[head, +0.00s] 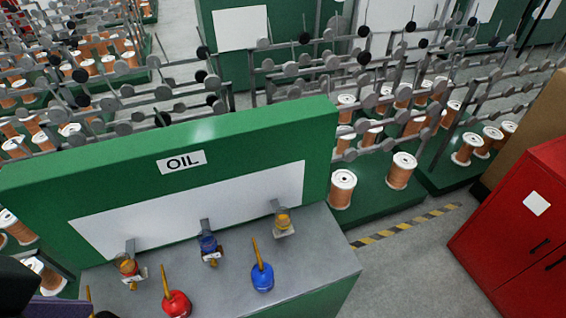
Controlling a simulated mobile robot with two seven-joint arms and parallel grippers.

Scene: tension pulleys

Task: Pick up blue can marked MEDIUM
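A blue can (262,277) with a thin yellow spout stands upright on the grey top of the oil station (320,250), right of centre. I cannot read any marking on it. A red can (176,304) with a similar spout stands to its left, near the bottom edge of the view. A further yellow spout (89,296) shows at the lower left, its can mostly cut off or hidden. Neither of my grippers can be made out. A dark shape at the lower left corner may be part of my arm.
A green panel with an OIL sign (181,162) rises behind the cans. A red cabinet (520,235) is at the right. Clear floor lies between cabinet and station.

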